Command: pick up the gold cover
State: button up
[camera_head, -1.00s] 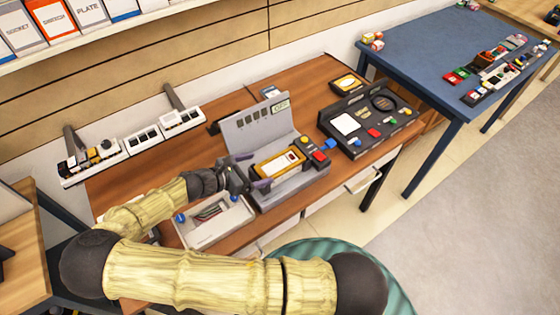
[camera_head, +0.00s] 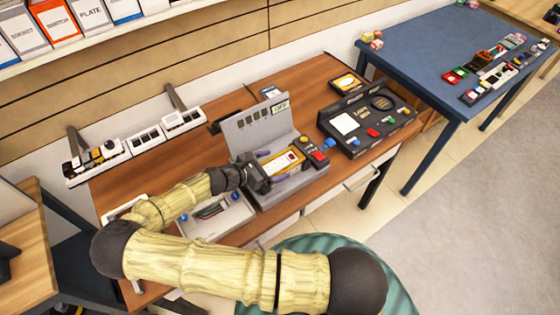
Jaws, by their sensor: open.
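The gold cover (camera_head: 270,173) is a gold-yellow rectangular frame with a pale panel in it. It lies on the grey device (camera_head: 283,195), in front of the device's upright grey back panel marked OFF. My gripper (camera_head: 267,169) is open at the left end of the gold cover and hides part of it. I cannot tell whether the fingers touch the cover.
Red, yellow and blue buttons (camera_head: 319,156) sit just right of the cover. A black control panel (camera_head: 372,132) stands farther right. White socket strips (camera_head: 146,141) line the wall. A blue table (camera_head: 420,50) stands at the back right.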

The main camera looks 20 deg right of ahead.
dwell(0.4)
jog(key=c, duration=1.1)
jog(key=shift+o, duration=0.2)
jog(key=shift+r, duration=0.1)
notch_tip(320, 180, up, 10)
jog(key=b, duration=0.1)
jog(key=shift+b, duration=0.3)
